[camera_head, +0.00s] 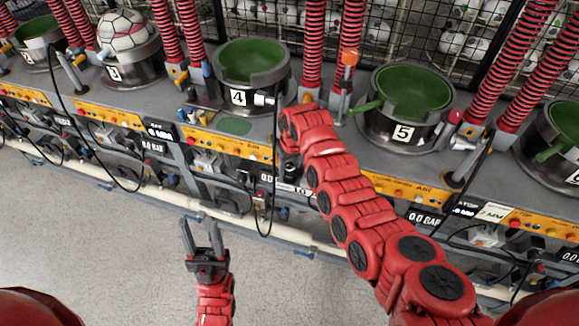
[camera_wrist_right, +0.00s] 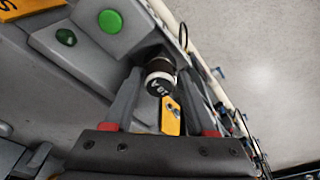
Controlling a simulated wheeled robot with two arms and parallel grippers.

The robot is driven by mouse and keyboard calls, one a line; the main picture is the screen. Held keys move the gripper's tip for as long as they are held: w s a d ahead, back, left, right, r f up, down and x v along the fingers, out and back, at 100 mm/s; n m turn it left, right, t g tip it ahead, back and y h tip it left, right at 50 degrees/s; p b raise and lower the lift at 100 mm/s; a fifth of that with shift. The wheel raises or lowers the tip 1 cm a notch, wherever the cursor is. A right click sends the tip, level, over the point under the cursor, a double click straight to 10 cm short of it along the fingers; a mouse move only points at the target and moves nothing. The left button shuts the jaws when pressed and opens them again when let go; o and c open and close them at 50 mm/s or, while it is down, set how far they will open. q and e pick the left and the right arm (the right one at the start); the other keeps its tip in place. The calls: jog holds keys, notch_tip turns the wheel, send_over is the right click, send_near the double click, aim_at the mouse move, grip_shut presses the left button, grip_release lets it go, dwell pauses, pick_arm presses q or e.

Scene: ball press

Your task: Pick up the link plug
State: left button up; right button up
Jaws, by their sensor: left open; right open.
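In the head view the right arm reaches down at the bench front below station 4, and the plug is not clearly visible there. My left gripper (camera_head: 202,237) is open and empty, pointing up over the floor in front of the bench.
Green-lined cups stand along the bench, including cup 4 (camera_head: 254,65) and cup 5 (camera_head: 404,95). A ball (camera_head: 122,31) sits in one at the left. A black cable (camera_head: 262,215) hangs below station 4. A green button (camera_wrist_right: 110,21) and yellow tag (camera_wrist_right: 170,117) are close by.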

jog(key=shift+w+f, duration=0.1)
jog(key=shift+f, duration=0.15)
grip_shut()
jog(key=shift+r, duration=0.15)
